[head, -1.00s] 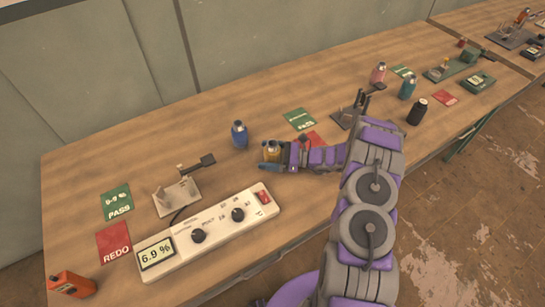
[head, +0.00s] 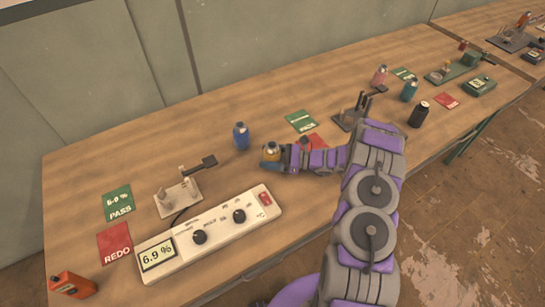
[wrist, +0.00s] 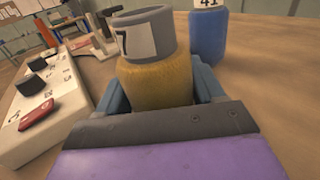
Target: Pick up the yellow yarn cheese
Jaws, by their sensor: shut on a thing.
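The yellow yarn cheese (head: 271,152) is a yellow wound body with a grey top. In the wrist view the yellow yarn cheese (wrist: 155,82) stands upright, its grey top bearing a white label with a dark "7". My gripper (head: 270,164) is shut on it, with a blue jaw on either side of the yellow body in the wrist view. My gripper's jaws hide its lower part. I cannot tell whether its base touches the table.
A blue bottle-shaped item (head: 241,136) stands just behind, labelled "41" in the wrist view (wrist: 208,35). A white instrument (head: 212,232) reading 6.9 % and a small stand (head: 179,197) are to the left. Green and red cards lie nearby. The back left of the wooden table (head: 130,150) is clear.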

